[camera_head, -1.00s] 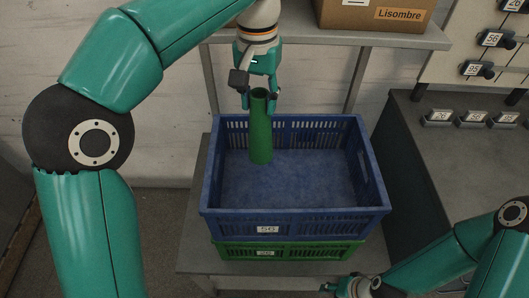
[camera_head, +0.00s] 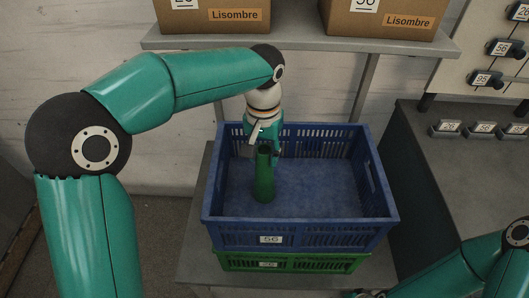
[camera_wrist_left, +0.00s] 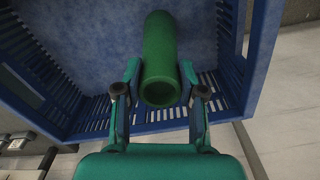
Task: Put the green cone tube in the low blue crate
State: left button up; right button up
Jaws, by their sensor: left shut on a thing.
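The green cone tube (camera_head: 264,176) is upright inside the blue crate (camera_head: 305,229), towards its left side. My left gripper (camera_head: 266,156) is shut on the tube near its upper end, reaching down from above. The left wrist view shows the tube (camera_wrist_left: 160,55) between the two fingers (camera_wrist_left: 160,95), its open end towards the camera, with the crate's blue floor beyond. I cannot tell if the tube's lower end touches the floor. The crate holds nothing else that I see. My right gripper (camera_head: 370,294) is barely in view at the bottom edge.
The blue crate is stacked on a green crate (camera_head: 290,263) on a grey stand (camera_head: 196,240). A shelf (camera_head: 300,43) with cardboard boxes (camera_head: 377,18) runs above and behind. A dark machine (camera_head: 440,170) with numbered labels stands at the right.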

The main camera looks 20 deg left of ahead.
pick_arm(q)
jog(key=o, duration=1)
notch_tip(320, 180, up, 12)
jog(key=shift+r+p, duration=0.1)
jog(key=shift+p, duration=0.65)
